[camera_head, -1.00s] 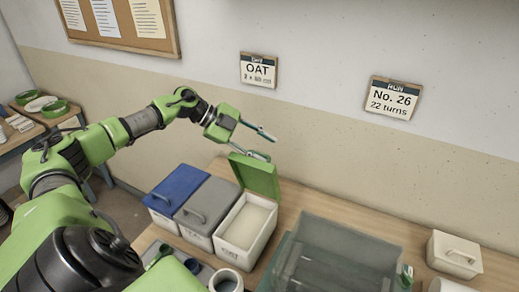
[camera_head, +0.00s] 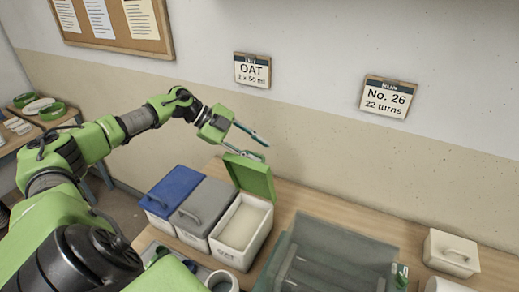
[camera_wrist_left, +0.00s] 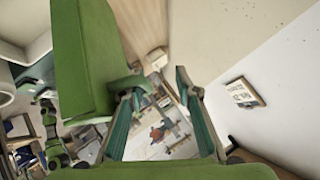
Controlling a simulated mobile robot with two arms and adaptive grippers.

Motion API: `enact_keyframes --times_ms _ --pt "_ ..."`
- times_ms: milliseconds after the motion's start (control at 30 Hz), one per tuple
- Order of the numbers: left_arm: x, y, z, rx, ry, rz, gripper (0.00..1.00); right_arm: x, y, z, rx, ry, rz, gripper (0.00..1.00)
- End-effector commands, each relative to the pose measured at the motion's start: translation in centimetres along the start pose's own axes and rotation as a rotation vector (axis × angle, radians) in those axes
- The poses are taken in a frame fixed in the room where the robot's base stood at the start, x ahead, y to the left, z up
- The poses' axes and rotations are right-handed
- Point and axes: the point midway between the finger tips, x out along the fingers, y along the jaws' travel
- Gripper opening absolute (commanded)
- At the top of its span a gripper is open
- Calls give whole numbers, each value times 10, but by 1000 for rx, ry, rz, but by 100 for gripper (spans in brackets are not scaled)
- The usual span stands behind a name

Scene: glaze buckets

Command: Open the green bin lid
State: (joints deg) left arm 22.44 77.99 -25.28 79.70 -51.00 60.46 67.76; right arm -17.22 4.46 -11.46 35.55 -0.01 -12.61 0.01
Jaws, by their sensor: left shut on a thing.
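The green bin lid (camera_head: 250,178) stands raised, close to upright, at the back edge of its white bin (camera_head: 232,256). The bin is open and pale contents show inside. My left gripper (camera_head: 256,144) is at the top of the raised lid, on its far side, shut on the lid's handle. In the left wrist view the lid (camera_wrist_left: 82,60) fills the upper left, and its handle (camera_wrist_left: 128,82) meets the left finger of my left gripper (camera_wrist_left: 155,85). The handle is partly hidden in the head view. My right gripper is not in view.
A grey-lidded bin (camera_head: 207,196) and a blue-lidded bin (camera_head: 175,187) stand closed to the left. A translucent grey tub (camera_head: 345,234) is at the right, and a small white box (camera_head: 452,252) is beyond it. The wall is behind the lid.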

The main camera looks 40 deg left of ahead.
Motion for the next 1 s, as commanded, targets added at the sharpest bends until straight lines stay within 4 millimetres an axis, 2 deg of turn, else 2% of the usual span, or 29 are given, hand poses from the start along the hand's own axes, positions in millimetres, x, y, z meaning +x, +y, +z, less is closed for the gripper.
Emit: enact_keyframes --times_ms 33,100,767,1000 --pt "-18 -18 2 15 -22 -39 15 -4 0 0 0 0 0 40" --pt "-24 -22 2 17 -24 -43 15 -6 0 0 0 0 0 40" --pt "-72 -37 -1 18 -21 -46 15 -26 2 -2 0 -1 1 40" --pt "-85 -38 0 14 -17 -39 15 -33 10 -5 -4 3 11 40"
